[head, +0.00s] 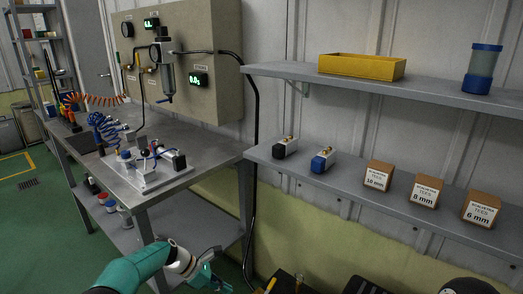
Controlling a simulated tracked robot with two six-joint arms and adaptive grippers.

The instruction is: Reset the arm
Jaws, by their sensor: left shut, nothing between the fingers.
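My left arm comes in at the bottom, a little left of the middle, with a teal sleeve and a white wrist. My left gripper (212,272) is at its end, low in front of the bench's right end and apart from it. It is shut and empty. Its fingertips are small and hard to make out. My right gripper is not in view.
A metal workbench (206,177) with a white-based fixture (150,176) stands at the left. Two wall shelves at the right hold a yellow bin (361,67), a blue-capped jar (481,70), two small devices and labelled boxes (425,192). Green floor (40,225) lies open at the left.

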